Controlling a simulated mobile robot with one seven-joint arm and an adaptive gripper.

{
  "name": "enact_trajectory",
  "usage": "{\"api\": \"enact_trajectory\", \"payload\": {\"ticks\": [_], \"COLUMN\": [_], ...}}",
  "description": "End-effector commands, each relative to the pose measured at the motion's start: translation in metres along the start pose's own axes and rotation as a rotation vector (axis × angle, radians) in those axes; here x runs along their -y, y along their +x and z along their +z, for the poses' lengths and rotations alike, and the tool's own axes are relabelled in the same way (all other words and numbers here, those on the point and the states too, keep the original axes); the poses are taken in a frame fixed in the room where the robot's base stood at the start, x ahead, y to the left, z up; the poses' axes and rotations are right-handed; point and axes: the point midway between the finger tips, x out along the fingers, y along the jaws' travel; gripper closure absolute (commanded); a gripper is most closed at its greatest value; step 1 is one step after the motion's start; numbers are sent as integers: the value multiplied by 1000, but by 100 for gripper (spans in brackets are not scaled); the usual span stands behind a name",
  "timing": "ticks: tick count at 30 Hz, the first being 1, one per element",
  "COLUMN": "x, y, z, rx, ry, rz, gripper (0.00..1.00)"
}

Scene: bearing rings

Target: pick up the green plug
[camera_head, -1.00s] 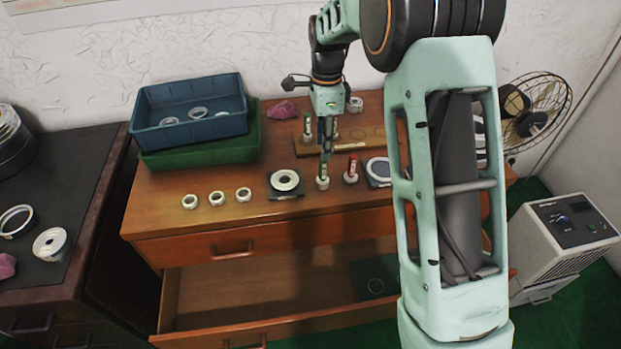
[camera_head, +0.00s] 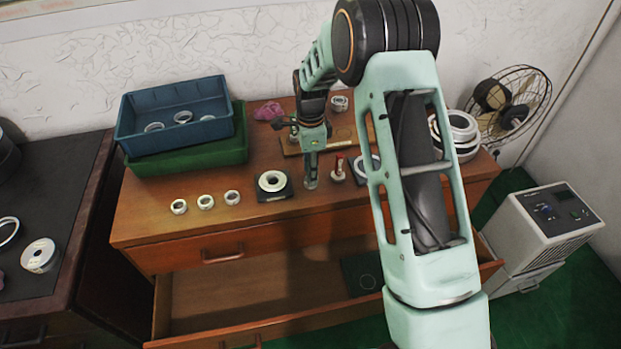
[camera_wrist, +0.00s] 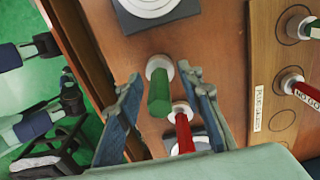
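The green plug (camera_wrist: 158,100) has a green handle and a pale round end, in the wrist view. It shows between the two blue fingers of my gripper (camera_wrist: 162,82), which are spread with visible gaps either side of the handle. In the head view my gripper (camera_head: 311,172) points down at the front of the dresser top and hides most of the plug. A red plug (camera_wrist: 184,133) stands close by, near the right finger in the wrist view; it also shows right of my gripper in the head view (camera_head: 339,170).
A ring on a dark square pad (camera_head: 273,182) lies left of my gripper, with small rings (camera_head: 205,202) further left. A wooden board (camera_wrist: 262,70) with more plugs lies behind. Stacked blue and green bins (camera_head: 180,115) stand back left. The drawer (camera_head: 240,290) below is open.

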Motion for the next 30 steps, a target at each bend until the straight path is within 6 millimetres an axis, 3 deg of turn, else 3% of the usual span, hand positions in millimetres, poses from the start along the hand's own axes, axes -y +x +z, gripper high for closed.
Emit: {"api": "enact_trajectory", "payload": {"ticks": [6, 15, 30], "x": [0, 0, 2], "y": [0, 0, -9], "z": [0, 0, 0], "rx": [0, 0, -1], "ry": [0, 0, -1], "rz": [0, 0, -4], "gripper": [68, 100, 100]}}
